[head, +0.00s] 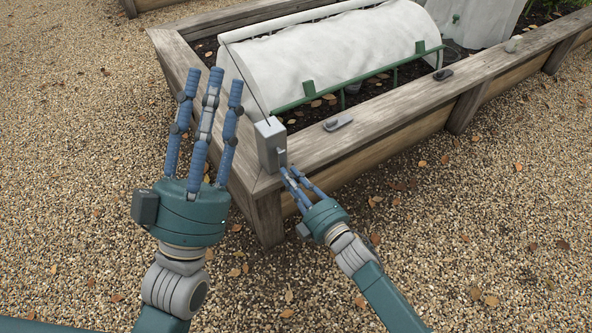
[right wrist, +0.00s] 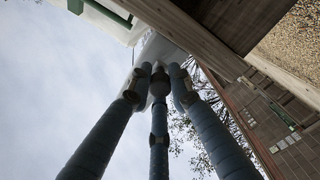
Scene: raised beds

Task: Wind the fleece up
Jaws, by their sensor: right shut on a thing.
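The white fleece (head: 335,55) lies over a low tunnel on the raised bed, with a green bar (head: 350,82) along its near edge. A grey winder box (head: 270,143) stands on the bed's near corner, with a small crank handle (head: 281,153) on its side. My right gripper (head: 291,176) is at this handle, its fingers closed together on it. In the right wrist view the fingers meet around a dark knob (right wrist: 160,84) in front of the pale box (right wrist: 157,49). My left gripper (head: 212,88) is open and empty, fingers pointing up, left of the bed corner.
The wooden bed rim (head: 375,122) runs from the corner to the upper right. A grey cleat (head: 338,124) and a dark clip (head: 443,74) sit on it. A second white cover (head: 478,18) stands farther back. Gravel (head: 70,140) with scattered leaves is free around the bed.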

